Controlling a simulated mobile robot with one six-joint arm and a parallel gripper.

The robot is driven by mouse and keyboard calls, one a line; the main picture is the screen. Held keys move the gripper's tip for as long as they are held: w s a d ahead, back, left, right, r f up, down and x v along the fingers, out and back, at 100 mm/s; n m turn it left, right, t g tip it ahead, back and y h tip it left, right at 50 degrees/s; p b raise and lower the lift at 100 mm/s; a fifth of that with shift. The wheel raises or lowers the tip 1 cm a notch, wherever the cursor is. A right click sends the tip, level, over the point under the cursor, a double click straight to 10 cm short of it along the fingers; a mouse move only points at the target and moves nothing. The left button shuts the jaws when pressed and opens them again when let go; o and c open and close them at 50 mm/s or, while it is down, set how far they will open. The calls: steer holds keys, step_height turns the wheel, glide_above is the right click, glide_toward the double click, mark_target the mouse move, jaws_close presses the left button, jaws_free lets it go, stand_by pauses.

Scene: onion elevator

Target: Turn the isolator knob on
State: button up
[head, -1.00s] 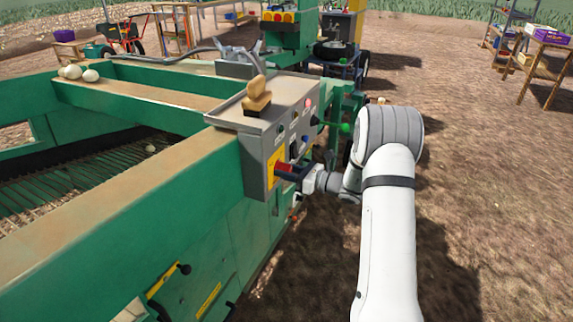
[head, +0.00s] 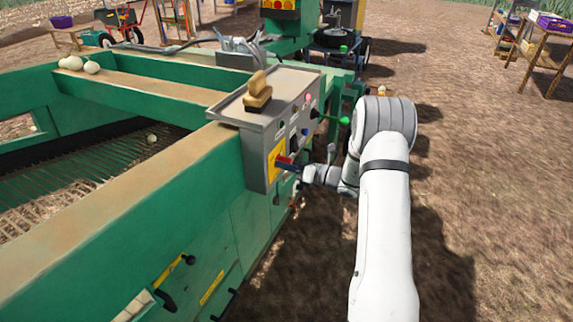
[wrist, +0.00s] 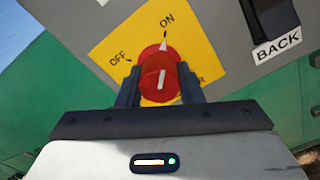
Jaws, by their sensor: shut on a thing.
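The isolator knob (wrist: 161,75) is red, on a yellow plate (wrist: 115,42) marked OFF and ON. Its white pointer tip is up towards the ON label in the wrist view. My gripper (wrist: 160,88) has one dark finger on each side of the knob and is shut on it. In the head view my gripper (head: 294,166) reaches from the right to the yellow plate on the side of the grey control box (head: 256,150). Only a little of the red knob (head: 284,160) shows there.
A BACK label (wrist: 277,46) and a dark switch (wrist: 272,16) sit beside the plate. A green-tipped lever (head: 344,120) sticks out of the box above my wrist. A tan-handled brush (head: 258,92) lies on the box. Open soil lies to the right.

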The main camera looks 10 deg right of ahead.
steer(key=o, duration=1)
steer(key=shift+c, duration=0.2)
steer(key=shift+d, duration=0.1)
steer(key=v, duration=0.7)
steer(key=shift+s+d+b, duration=0.25)
steer(key=shift+b, duration=0.1)
